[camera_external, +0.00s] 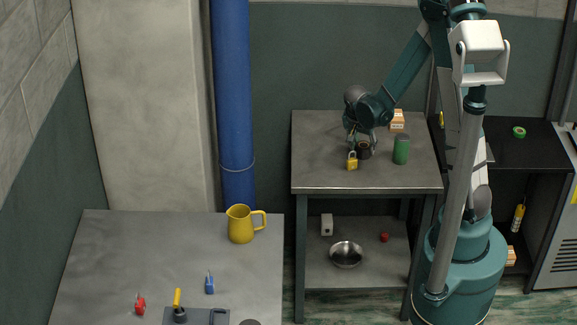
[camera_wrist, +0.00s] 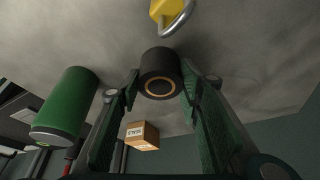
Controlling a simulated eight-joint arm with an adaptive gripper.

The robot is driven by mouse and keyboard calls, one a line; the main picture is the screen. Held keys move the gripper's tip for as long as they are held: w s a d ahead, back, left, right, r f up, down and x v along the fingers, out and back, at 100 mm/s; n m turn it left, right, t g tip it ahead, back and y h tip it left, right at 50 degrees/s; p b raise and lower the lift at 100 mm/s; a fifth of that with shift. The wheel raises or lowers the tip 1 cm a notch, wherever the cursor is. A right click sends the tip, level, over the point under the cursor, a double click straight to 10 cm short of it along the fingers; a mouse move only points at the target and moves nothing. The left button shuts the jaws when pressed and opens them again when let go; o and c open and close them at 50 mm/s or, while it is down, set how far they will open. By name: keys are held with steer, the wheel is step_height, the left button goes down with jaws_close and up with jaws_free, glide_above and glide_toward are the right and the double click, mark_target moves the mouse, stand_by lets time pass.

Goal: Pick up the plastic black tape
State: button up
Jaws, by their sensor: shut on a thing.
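The black tape (camera_wrist: 160,74) is a dark roll with a tan inner core, between my gripper's two green fingers in the wrist view. My gripper (camera_wrist: 160,88) is shut on the tape, with a fingertip on each side of it. In the external view my gripper (camera_external: 362,143) is low over the grey metal table, and the tape (camera_external: 364,152) shows as a dark shape beneath it. I cannot tell whether the tape touches the tabletop.
A green can (camera_external: 401,150) stands to the right, and a small cardboard box (camera_external: 397,119) is behind. The table's (camera_external: 318,133) left part is clear. A yellow jug (camera_external: 240,224) stands on the other table.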

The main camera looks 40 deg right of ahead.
mark_target(364, 145)
steer(key=shift+r+p, duration=0.9)
steer(key=shift+r, duration=4.05)
